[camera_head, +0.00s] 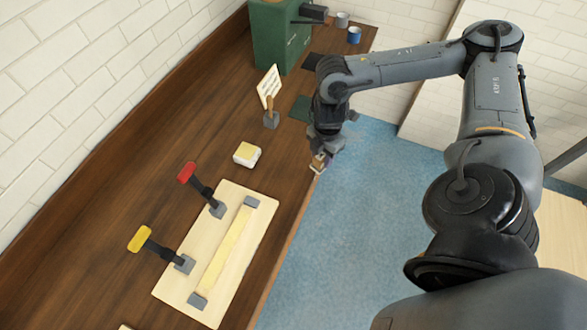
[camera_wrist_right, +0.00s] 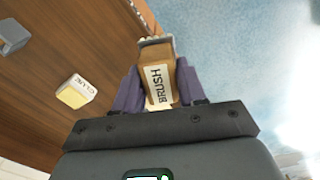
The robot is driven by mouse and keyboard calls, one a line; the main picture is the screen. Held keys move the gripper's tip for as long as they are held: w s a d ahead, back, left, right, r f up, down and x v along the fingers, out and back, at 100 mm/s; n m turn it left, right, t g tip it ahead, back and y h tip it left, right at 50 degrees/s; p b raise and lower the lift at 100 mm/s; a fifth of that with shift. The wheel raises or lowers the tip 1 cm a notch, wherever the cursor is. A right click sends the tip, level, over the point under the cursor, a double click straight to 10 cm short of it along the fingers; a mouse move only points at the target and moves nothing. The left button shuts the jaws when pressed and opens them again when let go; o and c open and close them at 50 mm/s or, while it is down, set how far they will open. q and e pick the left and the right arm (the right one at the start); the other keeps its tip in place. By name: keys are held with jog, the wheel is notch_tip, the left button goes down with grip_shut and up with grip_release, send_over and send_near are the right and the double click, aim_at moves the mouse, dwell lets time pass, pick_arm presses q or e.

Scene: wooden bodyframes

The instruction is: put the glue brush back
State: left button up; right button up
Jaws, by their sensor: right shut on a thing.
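My right gripper (camera_head: 322,150) is shut on the glue brush (camera_wrist_right: 158,75), a brown block with a white label reading BRUSH. The brush also shows in the head view (camera_head: 318,164), near the table's right edge. In the right wrist view it sits between the two purple fingers, with a grey part at its far end. The glue container (camera_head: 246,154), white with a yellow top, stands on the table left of the gripper; it also shows in the right wrist view (camera_wrist_right: 76,93). My left gripper is not in view.
A grey block (camera_head: 271,120) with an upright brown stick stands before a white card (camera_head: 268,86). A pale board (camera_head: 239,258) holds a strip and red- and yellow-handled clamps. A green box (camera_head: 279,38) and two cups stand at the far end. Bare wood lies left.

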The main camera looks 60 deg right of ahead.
jog(key=shift+w+a+f, duration=0.1)
jog(key=shift+f, duration=0.4)
jog(key=shift+w+a+f, duration=0.1)
jog(key=shift+w+f, duration=2.35)
jog(key=shift+w, duration=0.25)
jog(key=shift+w+a+f, duration=0.1)
jog(key=shift+w+f, duration=2.35)
jog(key=shift+w, duration=0.25)
jog(key=shift+f, duration=0.45)
jog(key=shift+f, duration=0.15)
jog(key=o, duration=0.9)
jog(key=shift+o, duration=0.2)
